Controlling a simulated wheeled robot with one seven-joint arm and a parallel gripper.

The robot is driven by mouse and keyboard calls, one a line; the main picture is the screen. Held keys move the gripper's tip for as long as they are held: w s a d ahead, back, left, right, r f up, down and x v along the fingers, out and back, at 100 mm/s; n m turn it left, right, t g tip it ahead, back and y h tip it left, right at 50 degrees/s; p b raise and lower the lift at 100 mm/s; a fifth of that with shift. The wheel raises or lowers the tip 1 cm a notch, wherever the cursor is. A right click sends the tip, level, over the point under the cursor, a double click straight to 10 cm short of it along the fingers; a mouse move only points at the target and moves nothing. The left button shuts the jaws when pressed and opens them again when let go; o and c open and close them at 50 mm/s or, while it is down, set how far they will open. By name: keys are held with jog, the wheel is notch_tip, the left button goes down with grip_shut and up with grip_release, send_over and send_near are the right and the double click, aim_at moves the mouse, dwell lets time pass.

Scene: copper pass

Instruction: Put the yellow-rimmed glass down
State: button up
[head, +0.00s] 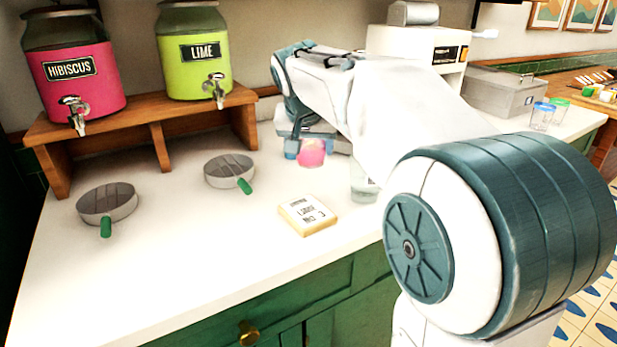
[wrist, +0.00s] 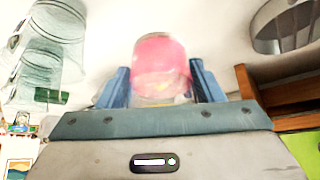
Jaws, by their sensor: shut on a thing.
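Two strainers (head: 107,205) (head: 229,170) lie left. The wooden shelf (head: 150,125) holds hibiscus and lime dispensers. Blue- and green-rimmed glasses (head: 543,115) (head: 560,112) stand far right. The front-left counter is clear.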

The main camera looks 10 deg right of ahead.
aim_at(309, 164)
jog(key=shift+f+b, duration=0.65)
jog(key=shift+f, duration=2.45)
jog(key=shift+f, duration=0.1)
jog(key=shift+f, duration=0.15)
jog(key=o, duration=1.2)
jog(key=shift+r, duration=0.2)
jog(key=shift+s+r, duration=0.15)
jog(key=shift+r, duration=0.15)
jog(key=p+v, duration=0.2)
jog(key=v, duration=0.9)
jog(key=shift+r, duration=0.2)
jog(key=shift+s, duration=0.1)
